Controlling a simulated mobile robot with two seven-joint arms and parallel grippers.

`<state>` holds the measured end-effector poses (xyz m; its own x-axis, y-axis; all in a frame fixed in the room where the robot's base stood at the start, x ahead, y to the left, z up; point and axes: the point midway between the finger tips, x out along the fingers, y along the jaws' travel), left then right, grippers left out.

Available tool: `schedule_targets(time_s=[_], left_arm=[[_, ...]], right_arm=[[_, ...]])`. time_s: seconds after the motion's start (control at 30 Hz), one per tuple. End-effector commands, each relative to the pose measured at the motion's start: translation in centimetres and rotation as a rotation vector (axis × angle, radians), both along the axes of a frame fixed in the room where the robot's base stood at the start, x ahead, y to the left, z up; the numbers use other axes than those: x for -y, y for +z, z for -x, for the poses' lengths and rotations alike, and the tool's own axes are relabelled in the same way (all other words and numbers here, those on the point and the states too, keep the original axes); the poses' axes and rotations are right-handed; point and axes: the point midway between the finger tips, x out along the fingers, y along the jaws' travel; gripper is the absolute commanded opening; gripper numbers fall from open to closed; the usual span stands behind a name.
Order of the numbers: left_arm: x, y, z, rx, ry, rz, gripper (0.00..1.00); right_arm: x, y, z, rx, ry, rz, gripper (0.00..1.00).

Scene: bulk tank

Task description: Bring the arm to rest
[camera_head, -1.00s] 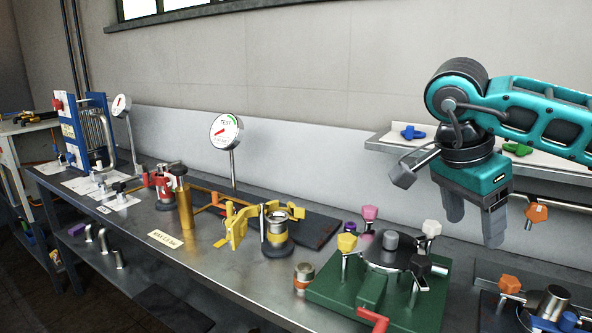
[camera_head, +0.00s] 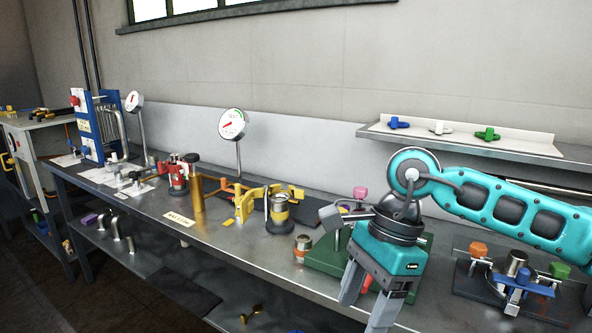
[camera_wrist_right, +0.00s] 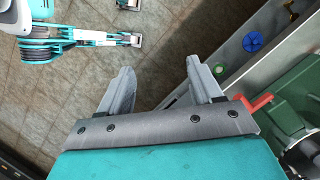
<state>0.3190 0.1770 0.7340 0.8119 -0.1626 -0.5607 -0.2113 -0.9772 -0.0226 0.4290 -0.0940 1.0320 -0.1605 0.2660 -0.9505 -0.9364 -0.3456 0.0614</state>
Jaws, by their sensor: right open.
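My right gripper (camera_head: 364,303) hangs from the teal arm in front of the bench's front edge, fingers pointing down. It hides much of the green base plate (camera_head: 322,252) behind it. In the right wrist view the two grey fingers (camera_wrist_right: 157,88) are spread apart with nothing between them, over the tiled floor (camera_wrist_right: 70,100). My left gripper is not in the head view.
The steel bench (camera_head: 262,272) carries a gauge (camera_head: 231,124), a yellow clamp (camera_head: 243,204) and a gold cylinder (camera_head: 197,193). A red handle (camera_wrist_right: 250,107) lies close to the right finger in the wrist view. A wall shelf (camera_head: 470,140) holds blue, white and green knobs.

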Motion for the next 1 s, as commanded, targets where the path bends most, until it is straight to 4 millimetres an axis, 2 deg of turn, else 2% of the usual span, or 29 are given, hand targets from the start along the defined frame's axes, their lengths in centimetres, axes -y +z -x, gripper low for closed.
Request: schedule_targets(time_s=[0.03,0.07,0.2,0.33,0.47,0.6,0.73,0.87,0.97,1.0], left_arm=[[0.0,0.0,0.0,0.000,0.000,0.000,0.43],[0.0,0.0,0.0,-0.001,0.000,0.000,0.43],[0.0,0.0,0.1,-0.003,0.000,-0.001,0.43],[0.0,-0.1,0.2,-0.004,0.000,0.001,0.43],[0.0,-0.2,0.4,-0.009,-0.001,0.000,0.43],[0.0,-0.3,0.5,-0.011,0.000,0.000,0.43],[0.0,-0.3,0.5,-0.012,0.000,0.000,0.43],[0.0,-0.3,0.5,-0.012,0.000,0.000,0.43],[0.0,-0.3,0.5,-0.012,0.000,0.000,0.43],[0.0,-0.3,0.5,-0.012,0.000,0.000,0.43]], right_arm=[[-2.5,-1.1,1.5,-0.076,-0.013,-0.104,0.65],[-3.9,-1.3,2.3,-0.122,-0.031,-0.172,0.65],[-9.9,-1.0,5.8,-0.367,-0.143,-0.476,0.65],[-13.6,0.8,7.5,-0.624,-0.297,-0.734,0.65],[-15.3,3.0,7.3,-0.905,-0.496,-0.963,0.65],[-15.0,4.2,5.2,-1.227,-0.754,-1.173,0.65],[-12.9,3.2,2.2,-1.535,-1.031,-1.332,0.65],[-9.3,-0.4,-0.6,-1.848,-1.343,-1.452,0.65],[-6.0,-4.9,-1.7,-2.083,-1.606,-1.518,0.65],[-4.6,-7.0,-1.8,2.137,1.689,1.513,0.65]])
